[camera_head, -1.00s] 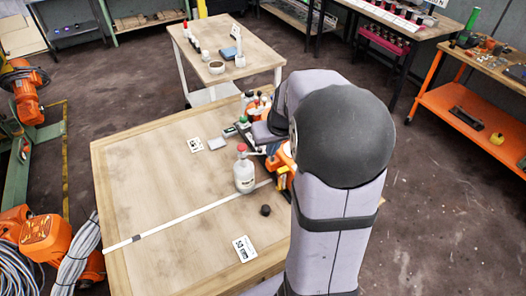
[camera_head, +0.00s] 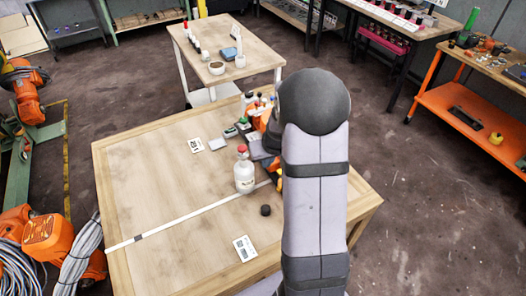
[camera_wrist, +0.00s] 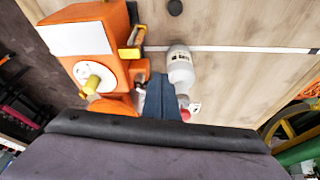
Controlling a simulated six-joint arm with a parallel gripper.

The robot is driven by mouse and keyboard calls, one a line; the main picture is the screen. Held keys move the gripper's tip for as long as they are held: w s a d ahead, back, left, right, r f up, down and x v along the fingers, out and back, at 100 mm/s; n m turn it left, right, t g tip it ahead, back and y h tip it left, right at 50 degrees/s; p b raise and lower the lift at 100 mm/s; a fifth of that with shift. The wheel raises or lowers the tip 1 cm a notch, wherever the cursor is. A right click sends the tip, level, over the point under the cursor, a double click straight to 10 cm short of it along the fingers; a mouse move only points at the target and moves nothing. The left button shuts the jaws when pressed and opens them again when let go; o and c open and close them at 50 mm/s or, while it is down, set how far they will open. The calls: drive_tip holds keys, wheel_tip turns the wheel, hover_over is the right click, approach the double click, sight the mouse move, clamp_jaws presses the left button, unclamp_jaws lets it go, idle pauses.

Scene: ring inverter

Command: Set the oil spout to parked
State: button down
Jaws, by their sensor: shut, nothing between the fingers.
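A clear-white bottle (camera_head: 244,176) with a red cap (camera_head: 242,149) stands upright on the wooden table, left of my arm. The bottle (camera_wrist: 180,65) also shows right of centre in the wrist view, with its red cap (camera_wrist: 185,114) toward me. I cannot make out clearly which way its spout points. My gripper (camera_wrist: 162,95) shows as a shut blue-grey wedge just left of the bottle. I cannot tell whether they touch. An orange machine (camera_wrist: 100,22) with a white disc and a yellow knob (camera_wrist: 91,84) stands left of my gripper. In the head view my arm mostly hides it.
A black round knob (camera_head: 265,210) sits on the table in front of the bottle. A white strip (camera_head: 190,217) runs across the table. The table's left side is clear.

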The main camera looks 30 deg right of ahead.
drive_tip(key=shift+w+d+f+p, duration=0.1)
drive_tip(key=shift+w+d+p, duration=0.1)
drive_tip(key=shift+w+p, duration=0.65)
drive_tip(key=shift+w+d+p, duration=0.15)
drive_tip(key=shift+w+p, duration=0.25)
drive_tip(key=shift+w, duration=0.75)
drive_tip(key=shift+w+d+f+b, duration=0.1)
drive_tip(key=shift+w+b, duration=0.05)
drive_tip(key=shift+b, duration=0.4)
